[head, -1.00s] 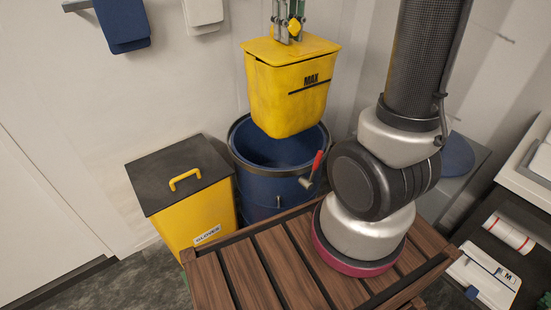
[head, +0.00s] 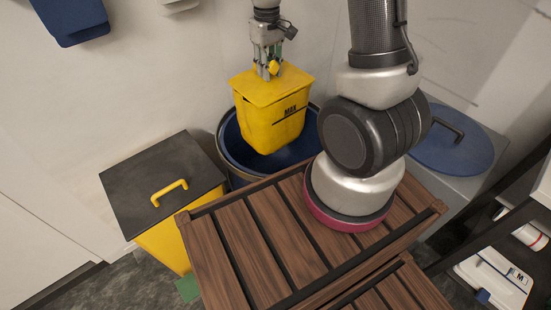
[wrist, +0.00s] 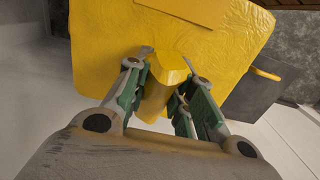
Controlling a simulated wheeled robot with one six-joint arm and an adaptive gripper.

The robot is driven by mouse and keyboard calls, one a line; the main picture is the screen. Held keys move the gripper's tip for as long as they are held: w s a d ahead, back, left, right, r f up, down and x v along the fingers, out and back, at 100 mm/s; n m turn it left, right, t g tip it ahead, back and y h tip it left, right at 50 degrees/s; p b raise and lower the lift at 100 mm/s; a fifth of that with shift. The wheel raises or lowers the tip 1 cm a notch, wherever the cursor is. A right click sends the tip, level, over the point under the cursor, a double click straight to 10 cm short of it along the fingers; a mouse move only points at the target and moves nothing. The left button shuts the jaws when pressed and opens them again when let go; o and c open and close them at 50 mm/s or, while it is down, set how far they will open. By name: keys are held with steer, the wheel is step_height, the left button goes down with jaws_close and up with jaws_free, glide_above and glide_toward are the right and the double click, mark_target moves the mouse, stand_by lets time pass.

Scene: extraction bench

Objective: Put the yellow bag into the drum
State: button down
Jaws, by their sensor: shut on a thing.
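The yellow bag (head: 270,115), marked MAX, hangs upright from my gripper (head: 270,72). My gripper is shut on the knob on top of the bag. The wrist view shows the fingers (wrist: 163,85) on both sides of the yellow knob, with the bag (wrist: 225,50) filling much of the picture. The blue drum (head: 228,150) stands on the floor behind the wooden slatted surface. The bag is over the drum's open mouth and hides part of it. I cannot tell whether the bag's bottom is below the rim.
A yellow bin with a dark lid (head: 150,185) stands left of the drum. The wooden slatted surface (head: 235,250) is in front, below my arm. A round blue lid (head: 455,145) lies on a grey box at the right. Blue and white items hang on the wall.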

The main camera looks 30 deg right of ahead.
mark_target(271, 88)
steer(key=f, duration=0.1)
steer(key=s+f, duration=0.1)
steer(key=f, duration=0.1)
steer(key=s+f, duration=0.1)
steer(key=f, duration=0.1)
steer(key=shift+a+f, duration=0.2)
steer(key=shift+f, duration=0.05)
step_height(271, 88, down, 28)
steer(key=shift+r, duration=0.15)
steer(key=c, duration=1.2)
jaws_free()
steer(key=shift+c, duration=0.2)
